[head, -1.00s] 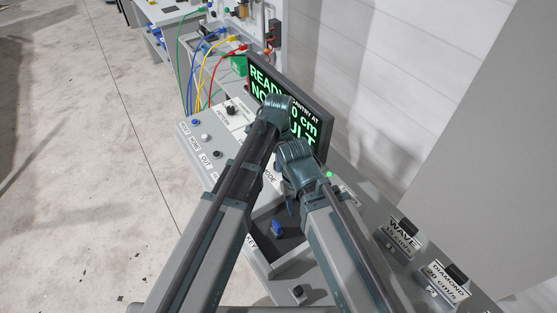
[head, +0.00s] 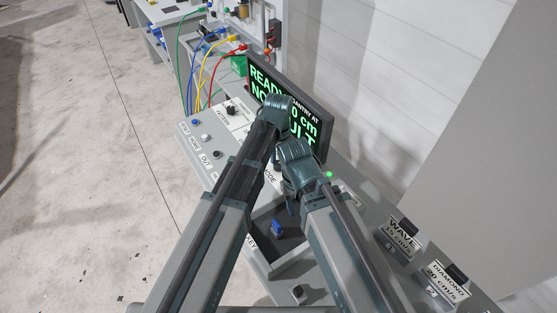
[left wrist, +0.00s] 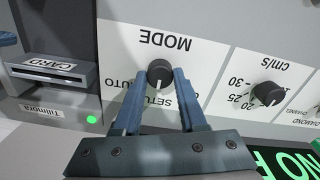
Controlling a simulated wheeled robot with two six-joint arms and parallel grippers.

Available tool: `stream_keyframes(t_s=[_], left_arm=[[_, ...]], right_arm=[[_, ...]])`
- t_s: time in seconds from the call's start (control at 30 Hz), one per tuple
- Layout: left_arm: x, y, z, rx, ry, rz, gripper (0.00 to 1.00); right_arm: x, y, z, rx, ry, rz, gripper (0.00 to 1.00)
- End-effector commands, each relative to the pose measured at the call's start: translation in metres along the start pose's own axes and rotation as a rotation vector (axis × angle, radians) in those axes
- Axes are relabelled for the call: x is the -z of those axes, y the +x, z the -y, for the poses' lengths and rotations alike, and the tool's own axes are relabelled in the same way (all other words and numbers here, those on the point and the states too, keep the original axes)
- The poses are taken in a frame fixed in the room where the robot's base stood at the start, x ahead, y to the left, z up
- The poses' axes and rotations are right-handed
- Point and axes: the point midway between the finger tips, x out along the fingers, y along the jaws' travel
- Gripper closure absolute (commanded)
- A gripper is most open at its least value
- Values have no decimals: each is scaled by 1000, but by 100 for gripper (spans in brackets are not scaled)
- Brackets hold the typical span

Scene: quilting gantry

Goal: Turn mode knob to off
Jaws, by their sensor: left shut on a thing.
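The mode knob (left wrist: 159,70) is round and black with a white pointer mark, on a white plate under the upside-down word MODE in the left wrist view. Its mark points down in that picture, towards the SETUP lettering; AUTO is to the left. My left gripper (left wrist: 160,78) is shut on the knob, one blue finger on each side. The right finger covers part of the plate's lettering, and I cannot read OFF. In the head view my arms hide the knob and the left fingertips. My right gripper (head: 290,204) shows only in part below its wrist, so its opening is unclear.
A tilted screen (head: 261,76) with green text stands behind the panel. In the left wrist view a speed knob (left wrist: 268,93) is to the right and a card slot (left wrist: 48,70) to the left. A blue object (head: 277,228) lies in a dark tray (head: 292,245).

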Motion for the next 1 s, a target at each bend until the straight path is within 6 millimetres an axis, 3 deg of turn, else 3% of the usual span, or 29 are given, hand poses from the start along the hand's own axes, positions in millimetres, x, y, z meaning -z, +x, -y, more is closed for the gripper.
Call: stream_keyframes(t_s=[0.6, 1.0], left_arm=[[0, 0, 0, 0, -548, 0, 100], [0, 0, 0, 0, -742, 0, 100]], right_arm=[[0, 0, 0, 0, 0, 0, 50], [0, 0, 0, 0, 0, 0, 50]])
